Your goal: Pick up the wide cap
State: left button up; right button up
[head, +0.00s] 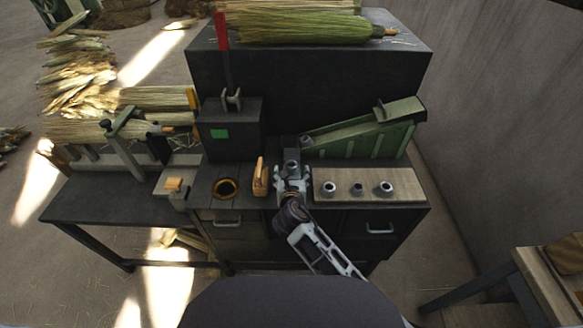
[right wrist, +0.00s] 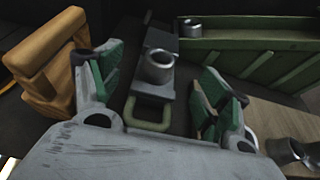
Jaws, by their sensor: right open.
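Three metal caps stand in a row on the pale wooden board: a left cap (head: 329,187), a smaller, darker middle cap (head: 357,188) and a right cap (head: 386,187). I cannot tell for sure which is the wide cap. My right gripper (head: 291,178) is open and empty, left of the board. In the right wrist view, its green-padded fingers (right wrist: 157,90) stand apart, with a metal cylinder (right wrist: 158,66) on a dark fixture beyond them. Two caps show partly at the lower right of that view, outside the fingers (right wrist: 285,150). My left gripper is not in view.
An orange-tan wooden block (head: 260,178) stands just left of my right gripper; it also shows in the right wrist view (right wrist: 45,62). A green sloped chute (head: 365,135) rises behind the board (head: 405,198). A dark box with a red lever (head: 222,45) stands left.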

aim_at(291, 162)
jog(key=shift+w, duration=0.25)
jog(key=shift+w+f, duration=0.1)
jog(key=shift+w, duration=0.05)
jog(key=shift+x, duration=2.45)
jog(key=shift+c, duration=0.4)
jog(key=c, duration=0.8)
